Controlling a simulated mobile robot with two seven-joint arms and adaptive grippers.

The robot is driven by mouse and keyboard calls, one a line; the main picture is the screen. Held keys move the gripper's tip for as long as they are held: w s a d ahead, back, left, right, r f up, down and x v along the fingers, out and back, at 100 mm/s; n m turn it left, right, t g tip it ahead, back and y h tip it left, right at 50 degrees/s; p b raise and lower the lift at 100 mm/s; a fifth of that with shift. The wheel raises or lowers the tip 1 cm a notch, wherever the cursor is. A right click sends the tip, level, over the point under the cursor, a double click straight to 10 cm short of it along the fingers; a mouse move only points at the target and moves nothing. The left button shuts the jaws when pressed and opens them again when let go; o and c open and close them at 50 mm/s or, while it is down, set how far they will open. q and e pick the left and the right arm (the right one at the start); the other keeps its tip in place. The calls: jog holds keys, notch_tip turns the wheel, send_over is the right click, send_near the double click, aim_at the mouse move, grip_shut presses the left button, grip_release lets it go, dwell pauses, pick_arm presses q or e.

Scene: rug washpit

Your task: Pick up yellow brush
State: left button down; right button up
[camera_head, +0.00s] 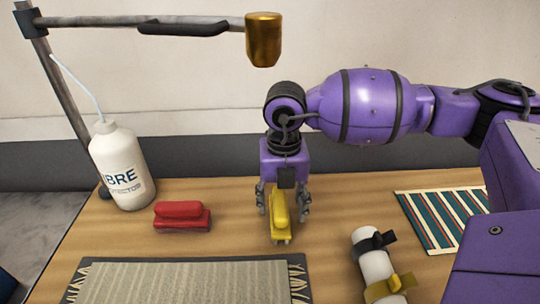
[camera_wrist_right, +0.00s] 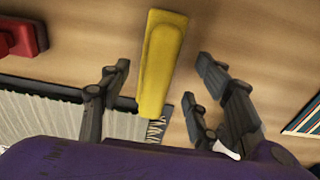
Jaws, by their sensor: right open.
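The yellow brush (camera_head: 279,217) stands on the wooden table, its long side pointing toward the front. My right gripper (camera_head: 283,208) reaches down over it with fingers apart, one on each side of the brush. In the right wrist view the yellow brush (camera_wrist_right: 160,62) lies between the open fingers of my right gripper (camera_wrist_right: 158,85), with a gap on both sides. The fingers do not visibly touch it. My left gripper is in neither view.
A red brush (camera_head: 182,216) and a white bottle (camera_head: 122,165) stand to the left. A beige rug (camera_head: 185,283) lies in front, a striped mat (camera_head: 445,219) at right. A white roll with straps (camera_head: 376,266) lies front right. A lamp with a brass head (camera_head: 263,40) hangs above.

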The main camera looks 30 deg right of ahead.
notch_tip(320, 180, down, 5)
jog(key=shift+w+a+r, duration=0.1)
jog(key=shift+w+r, duration=0.05)
jog(key=shift+r, duration=0.05)
grip_shut()
dwell(0.3)
jog(key=shift+r, duration=0.1)
